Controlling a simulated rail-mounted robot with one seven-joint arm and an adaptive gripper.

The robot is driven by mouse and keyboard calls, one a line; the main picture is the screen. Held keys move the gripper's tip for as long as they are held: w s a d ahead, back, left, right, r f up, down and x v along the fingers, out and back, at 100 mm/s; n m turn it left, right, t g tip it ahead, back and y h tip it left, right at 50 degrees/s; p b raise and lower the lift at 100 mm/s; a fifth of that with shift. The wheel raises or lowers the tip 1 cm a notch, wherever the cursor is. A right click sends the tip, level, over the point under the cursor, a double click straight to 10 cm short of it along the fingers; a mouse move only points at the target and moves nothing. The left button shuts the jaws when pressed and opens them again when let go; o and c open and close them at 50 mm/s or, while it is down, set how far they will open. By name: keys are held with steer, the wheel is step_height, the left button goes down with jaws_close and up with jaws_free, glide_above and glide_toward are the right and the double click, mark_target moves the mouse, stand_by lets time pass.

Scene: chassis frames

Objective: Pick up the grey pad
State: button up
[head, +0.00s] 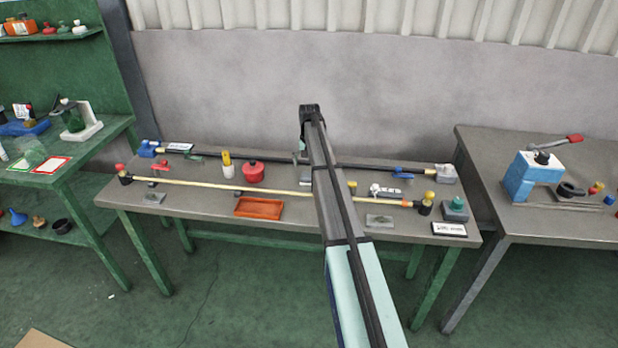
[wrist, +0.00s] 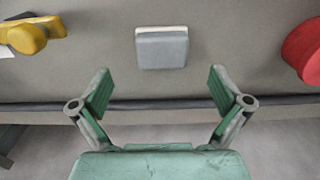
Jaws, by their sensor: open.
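The grey pad (wrist: 162,50) is a small block with rounded corners and a pale strip along its upper edge. It lies on the grey tabletop in the upper middle of the wrist view. My gripper (wrist: 160,74) has its two green fingers spread wide, with nothing between them. The pad is beyond the fingertips in the picture, centred between them and apart from both. In the head view my gripper (head: 302,157) hangs over the middle of the table, and my arm covers much of the area around it, so I cannot clearly make out the pad there.
A red round pot (head: 253,173) and a yellow piece (head: 352,187) stand on either side. An orange tray (head: 259,208) lies near the front. A long yellow rod (head: 215,188) and a dark rod (head: 375,165) run across the table (head: 205,206). Behind is a bare wall.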

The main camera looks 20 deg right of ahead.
mark_target(309, 175)
steer(key=shift+w+f+p, duration=0.15)
steer(key=shift+f+p, duration=1.15)
steer(key=shift+f, duration=1.7)
steer(key=c, duration=1.3)
